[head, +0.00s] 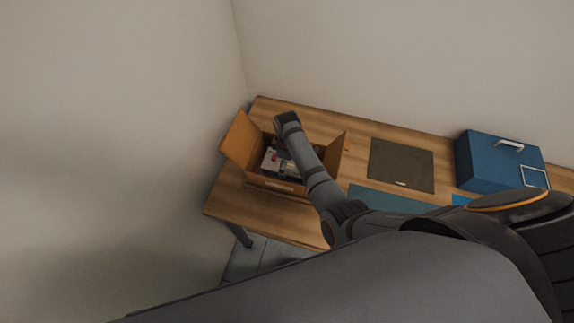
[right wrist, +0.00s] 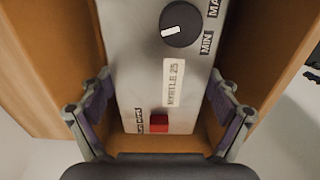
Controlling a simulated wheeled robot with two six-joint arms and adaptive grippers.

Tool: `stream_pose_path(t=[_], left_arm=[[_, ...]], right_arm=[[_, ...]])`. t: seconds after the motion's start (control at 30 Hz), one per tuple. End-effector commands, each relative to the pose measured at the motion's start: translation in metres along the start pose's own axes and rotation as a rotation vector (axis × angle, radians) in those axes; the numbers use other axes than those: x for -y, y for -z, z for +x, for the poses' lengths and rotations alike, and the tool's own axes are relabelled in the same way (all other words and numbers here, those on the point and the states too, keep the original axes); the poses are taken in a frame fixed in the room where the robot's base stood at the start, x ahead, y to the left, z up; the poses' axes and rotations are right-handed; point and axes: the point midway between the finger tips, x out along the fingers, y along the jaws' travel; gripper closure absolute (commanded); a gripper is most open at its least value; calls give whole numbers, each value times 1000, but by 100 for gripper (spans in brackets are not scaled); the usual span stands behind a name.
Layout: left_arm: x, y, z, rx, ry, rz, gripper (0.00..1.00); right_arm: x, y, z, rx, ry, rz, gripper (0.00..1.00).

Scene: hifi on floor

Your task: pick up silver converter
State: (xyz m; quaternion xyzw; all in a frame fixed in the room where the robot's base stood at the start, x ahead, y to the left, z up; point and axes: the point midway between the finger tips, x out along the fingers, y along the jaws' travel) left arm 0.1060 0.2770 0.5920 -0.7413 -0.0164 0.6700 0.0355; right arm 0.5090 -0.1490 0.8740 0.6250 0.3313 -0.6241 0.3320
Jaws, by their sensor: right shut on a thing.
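The silver converter (right wrist: 150,80) fills the middle of the right wrist view, with a black knob marked MIN and MAX, a white label and a red button. It also shows in the head view (head: 270,161), partly covered by my arm, inside an open cardboard box (head: 240,139). My right gripper (right wrist: 161,82) has one finger on each side of the converter and is shut on it. Its fingertips are hidden in the head view behind my own arm. I cannot tell whether the converter is lifted off the box floor. My left gripper is not in view.
The box stands at the left end of a wooden table (head: 268,222), near the wall, with its flaps open. To the right lie a dark flat panel (head: 402,165) and a teal mat (head: 385,199). A blue case (head: 485,163) with a handle stands further right.

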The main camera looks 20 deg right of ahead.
Motion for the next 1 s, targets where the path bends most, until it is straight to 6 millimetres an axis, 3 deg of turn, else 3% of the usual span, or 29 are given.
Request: stream_pose_path(t=[0.03,0.13,0.4,0.73,0.8,1.0], left_arm=[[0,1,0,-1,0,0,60],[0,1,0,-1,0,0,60],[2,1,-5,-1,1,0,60],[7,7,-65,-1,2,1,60],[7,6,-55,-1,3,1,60],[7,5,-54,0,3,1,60]], right_arm=[[1,0,1,0,2,0,61],[1,0,1,0,3,0,74],[0,1,-5,-2,1,0,74],[-1,1,-62,-2,-1,0,74],[-1,2,-66,-4,-4,0,74],[-1,1,-94,-3,-2,0,74]])
